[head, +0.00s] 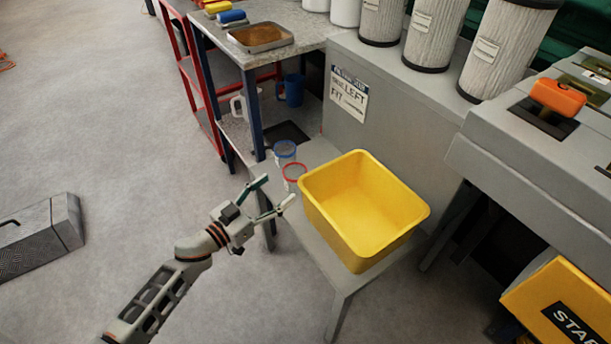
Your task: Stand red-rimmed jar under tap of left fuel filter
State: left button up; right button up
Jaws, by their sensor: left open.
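The red-rimmed jar (294,172) is clear and stands upright on a low grey stand, just left of a yellow bin. A similar blue-rimmed jar (285,151) stands behind it. My left gripper (276,190) is open and empty, its fingers pointing toward the red-rimmed jar from the front left. One fingertip looks close to the jar's lower part; I cannot tell whether they touch. The left fuel filter and its tap cannot be made out. My right gripper is not in view.
The yellow bin (365,208) fills most of the low stand (318,243). A grey cabinet with a paper sign (348,93) stands behind. A workbench holds a metal tray (260,38); a blue mug (291,90) sits on its lower shelf. Open floor (110,130) lies to the left.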

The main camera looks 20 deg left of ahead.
aim_at(286, 183)
pick_arm(q)
jog(key=x, duration=0.2)
jog(key=shift+w+d, duration=0.1)
jog(key=shift+w, duration=0.15)
jog(key=shift+w+d+f+b, duration=0.15)
jog(key=shift+w+d+b, duration=0.2)
jog(key=shift+w+b, duration=0.2)
jog(key=shift+w+d+f+b, duration=0.2)
jog(key=shift+w+d+b, duration=0.15)
jog(key=shift+w, duration=0.1)
jog(key=shift+w+d+f+b, duration=0.2)
jog(key=shift+w+d, duration=0.15)
jog(key=shift+w, duration=0.15)
jog(key=shift+w+d+r, duration=0.1)
jog(key=shift+w+d, duration=0.05)
jog(key=shift+w, duration=0.35)
jog(key=shift+w+d+r, duration=0.1)
jog(key=shift+w+d, duration=0.05)
jog(key=shift+w, duration=0.2)
jog(key=shift+w+r, duration=0.15)
jog(key=shift+r, duration=0.05)
jog(key=c, duration=1.3)
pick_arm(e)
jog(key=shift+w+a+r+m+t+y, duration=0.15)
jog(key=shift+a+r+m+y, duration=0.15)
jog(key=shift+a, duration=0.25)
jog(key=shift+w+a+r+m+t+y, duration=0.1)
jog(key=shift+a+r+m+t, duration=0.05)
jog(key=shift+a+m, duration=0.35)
